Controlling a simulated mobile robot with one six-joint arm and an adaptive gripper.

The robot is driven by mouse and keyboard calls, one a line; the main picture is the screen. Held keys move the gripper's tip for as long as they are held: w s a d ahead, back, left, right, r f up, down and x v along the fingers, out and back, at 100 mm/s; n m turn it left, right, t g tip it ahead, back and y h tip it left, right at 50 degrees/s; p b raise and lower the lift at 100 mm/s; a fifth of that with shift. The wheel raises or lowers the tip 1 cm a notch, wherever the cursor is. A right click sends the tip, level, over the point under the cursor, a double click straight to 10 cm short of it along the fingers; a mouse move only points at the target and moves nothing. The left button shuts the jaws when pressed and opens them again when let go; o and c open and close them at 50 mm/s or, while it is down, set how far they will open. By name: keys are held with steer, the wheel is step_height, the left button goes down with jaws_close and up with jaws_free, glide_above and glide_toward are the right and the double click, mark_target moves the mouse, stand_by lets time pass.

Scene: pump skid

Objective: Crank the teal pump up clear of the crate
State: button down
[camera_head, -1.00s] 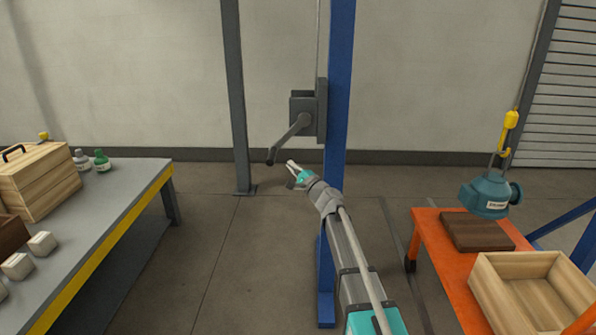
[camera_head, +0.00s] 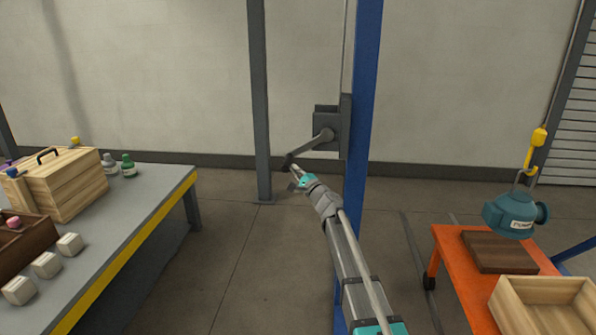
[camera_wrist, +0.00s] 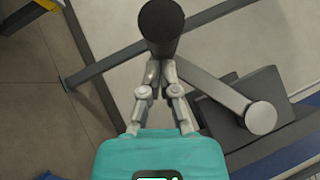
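The teal pump (camera_head: 512,214) hangs from a yellow hook block (camera_head: 537,140) at the right of the head view, appearing above the orange cart. The open wooden crate (camera_head: 505,314) stands on the cart, nearer than the pump. The grey winch (camera_head: 328,127) is on the blue post, its crank arm (camera_head: 308,147) pointing left and down. My gripper (camera_head: 297,178) is at the crank's outer end. In the wrist view, my gripper (camera_wrist: 160,68) has its fingers close together at the dark crank handle (camera_wrist: 160,22), which hides the fingertips; they appear shut on it.
A grey bench (camera_head: 150,200) with boxes and bottles is at left. A dark board (camera_head: 497,250) lies on the orange cart (camera_head: 450,262).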

steer(key=shift+r, duration=0.15)
steer(key=shift+a+r+p, duration=0.15)
steer(key=shift+r+p, duration=0.1)
steer(key=shift+p, duration=0.15)
steer(key=shift+w+a+r, duration=0.1)
